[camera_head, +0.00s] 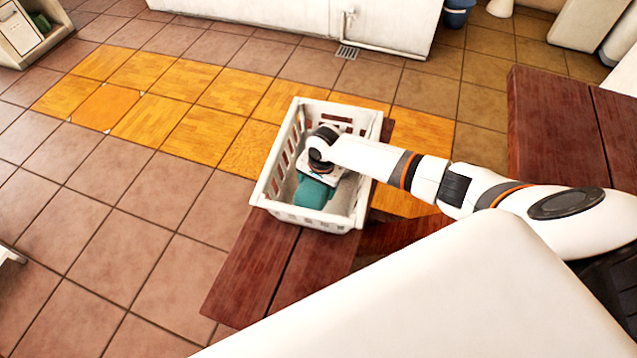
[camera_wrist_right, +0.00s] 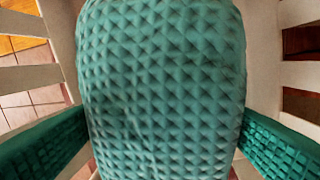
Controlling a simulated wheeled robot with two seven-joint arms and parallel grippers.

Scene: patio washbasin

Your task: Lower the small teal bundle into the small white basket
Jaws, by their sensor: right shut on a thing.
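The teal bundle (camera_head: 313,194) is inside the white slatted basket (camera_head: 360,205), low between its walls. My right gripper (camera_head: 318,178) reaches down into the basket and is shut on the bundle. In the right wrist view the waffle-textured bundle (camera_wrist_right: 160,90) fills the middle, with pale basket slats (camera_wrist_right: 292,75) on both sides. Darker green textured pieces show at the lower left and right corners there; I cannot tell what they belong to. Whether the bundle touches the basket floor is hidden. My left gripper is not in view.
The basket stands on a dark red wooden bench (camera_head: 252,270) near its end. Another dark red wooden surface (camera_head: 553,130) is at the right. A white wall with a pipe (camera_head: 390,48) and a blue bucket (camera_head: 457,12) are at the back.

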